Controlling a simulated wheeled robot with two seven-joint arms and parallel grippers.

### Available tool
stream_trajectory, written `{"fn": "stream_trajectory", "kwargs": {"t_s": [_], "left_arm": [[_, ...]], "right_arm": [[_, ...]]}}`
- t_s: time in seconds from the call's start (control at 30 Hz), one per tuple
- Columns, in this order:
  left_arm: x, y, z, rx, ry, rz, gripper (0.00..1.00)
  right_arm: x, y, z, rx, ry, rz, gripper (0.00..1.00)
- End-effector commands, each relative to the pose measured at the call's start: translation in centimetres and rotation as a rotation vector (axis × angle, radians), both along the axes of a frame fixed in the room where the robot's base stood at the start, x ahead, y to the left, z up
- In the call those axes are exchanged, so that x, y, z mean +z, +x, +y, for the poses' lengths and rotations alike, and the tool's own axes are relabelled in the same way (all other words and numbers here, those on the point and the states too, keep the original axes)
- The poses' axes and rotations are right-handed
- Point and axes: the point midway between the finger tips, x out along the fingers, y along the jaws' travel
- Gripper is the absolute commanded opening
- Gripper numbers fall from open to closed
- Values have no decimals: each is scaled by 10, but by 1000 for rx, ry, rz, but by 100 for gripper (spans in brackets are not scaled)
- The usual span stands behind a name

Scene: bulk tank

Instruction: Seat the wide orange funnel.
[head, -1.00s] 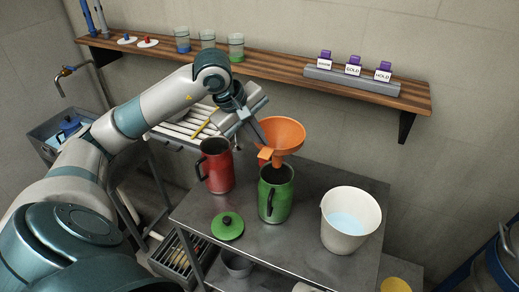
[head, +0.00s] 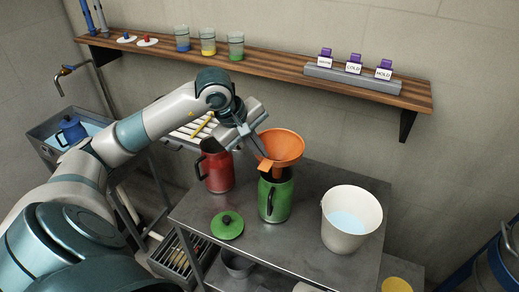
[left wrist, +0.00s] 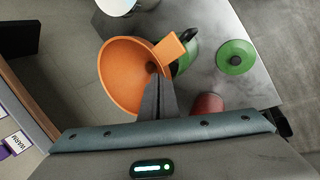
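The wide orange funnel (head: 284,143) is upright above the mouth of the green can (head: 275,200) in the head view. Its spout reaches the can's opening, but I cannot tell how far inside it sits. My left gripper (head: 260,152) is shut on the funnel's left rim, near its flat tab. In the left wrist view the funnel's bowl (left wrist: 125,75) lies around the dark fingers (left wrist: 158,95) and hides most of the green can (left wrist: 187,50). My right gripper is not in view.
A red can (head: 217,172) stands close left of the green can. A green lid (head: 227,226) lies in front, and a white bucket of pale liquid (head: 338,240) stands to the right on the metal table (head: 290,248). The wooden shelf (head: 280,75) is behind.

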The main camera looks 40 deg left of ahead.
Motion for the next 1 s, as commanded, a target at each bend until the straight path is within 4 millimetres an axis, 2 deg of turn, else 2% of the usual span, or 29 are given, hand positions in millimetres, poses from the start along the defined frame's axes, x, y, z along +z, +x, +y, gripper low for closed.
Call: {"fn": "stream_trajectory", "kwargs": {"t_s": [0.33, 0.7, 1.0], "left_arm": [[-24, 0, 0, 1, 0, 1, 0], [-47, 0, 0, 0, 1, 0, 0], [-58, 0, 0, 0, 1, -1, 0]], "right_arm": [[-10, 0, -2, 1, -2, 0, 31], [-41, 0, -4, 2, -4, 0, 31], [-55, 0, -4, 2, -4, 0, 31]]}}
